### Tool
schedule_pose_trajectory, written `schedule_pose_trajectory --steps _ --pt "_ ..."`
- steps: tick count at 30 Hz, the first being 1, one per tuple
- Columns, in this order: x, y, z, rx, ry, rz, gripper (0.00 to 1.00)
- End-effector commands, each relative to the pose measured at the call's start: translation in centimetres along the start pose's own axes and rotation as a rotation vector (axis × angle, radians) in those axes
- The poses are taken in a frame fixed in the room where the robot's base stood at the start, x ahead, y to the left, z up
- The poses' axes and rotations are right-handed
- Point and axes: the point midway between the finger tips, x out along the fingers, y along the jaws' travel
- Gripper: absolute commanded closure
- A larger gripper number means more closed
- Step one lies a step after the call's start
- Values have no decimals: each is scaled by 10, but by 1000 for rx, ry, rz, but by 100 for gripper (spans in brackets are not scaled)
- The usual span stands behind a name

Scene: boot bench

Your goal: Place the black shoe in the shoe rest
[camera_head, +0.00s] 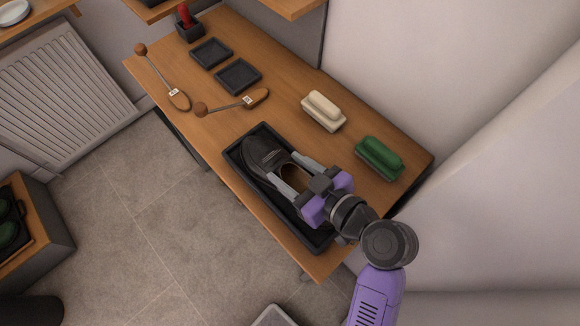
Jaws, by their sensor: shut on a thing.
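The black shoe (262,156) lies in a black rectangular tray (233,158) at the front edge of the wooden bench. Its toe points to the upper left, and its brown inside shows at the opening. My gripper (287,177) reaches over the shoe from the lower right, with its grey fingers on both sides of the opening, shut on the shoe. The heel is hidden under my purple gripper body. I cannot tell whether the sole touches the tray floor. The black tray appears to be the shoe rest.
On the bench (290,80) are a cream brush (323,110), a green brush (379,158), two shoe trees (168,85) (235,103), two small dark trays (211,53) (239,76) and a dark holder (189,25) with a red item. A wall stands behind the brushes.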

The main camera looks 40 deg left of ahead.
Motion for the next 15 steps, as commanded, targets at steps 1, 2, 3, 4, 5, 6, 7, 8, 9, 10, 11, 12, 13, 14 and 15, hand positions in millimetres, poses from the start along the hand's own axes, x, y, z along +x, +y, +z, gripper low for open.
schedule_pose_trajectory --steps 1,2,3,4,5,6,7,8,9,10,11,12,13,14,15 --pt "0 0 0 -1 2 0 100" --pt "0 0 0 -1 2 0 100" --pt "1 0 2 -1 2 0 100" --pt "1 0 1 0 0 0 41" --pt "1 0 1 0 0 0 35" --pt "0 0 1 0 0 0 27" --pt "0 0 1 0 0 0 25" --pt "1 0 1 0 0 0 25" --pt "1 0 1 0 0 0 25" --pt "1 0 1 0 0 0 25" --pt "0 0 1 0 0 0 25" --pt "0 0 1 0 0 0 25" --pt "0 0 1 0 0 0 25" --pt "0 0 1 0 0 0 25" --pt "0 0 1 0 0 0 25"
